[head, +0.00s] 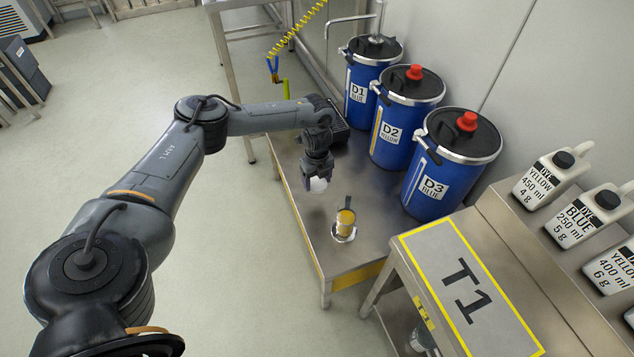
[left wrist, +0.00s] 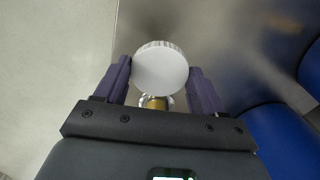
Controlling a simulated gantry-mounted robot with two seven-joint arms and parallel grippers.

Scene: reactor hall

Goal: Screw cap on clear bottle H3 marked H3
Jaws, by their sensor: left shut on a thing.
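My left gripper (head: 317,178) is shut on a white round cap (head: 319,185) above the steel bench. In the left wrist view the cap (left wrist: 160,67) sits between the two fingers of the gripper (left wrist: 162,80), its ribbed edge showing. A small amber-yellow vessel (head: 346,218) stands on a round metal base on the bench, below and to the right of the cap in the head view, apart from it. Part of it shows behind the cap in the left wrist view (left wrist: 154,103). No H3 marking is readable, so I cannot tell which item is bottle H3. My right gripper is not in view.
Blue drums D1 (head: 358,92), D2 (head: 391,137) and D3 (head: 437,184) line the bench's back. Table T1 (head: 428,238) adjoins at the right, with a clear container (head: 423,338) below it. White dye jugs (head: 545,182) stand farther right. The bench front (head: 330,262) is clear.

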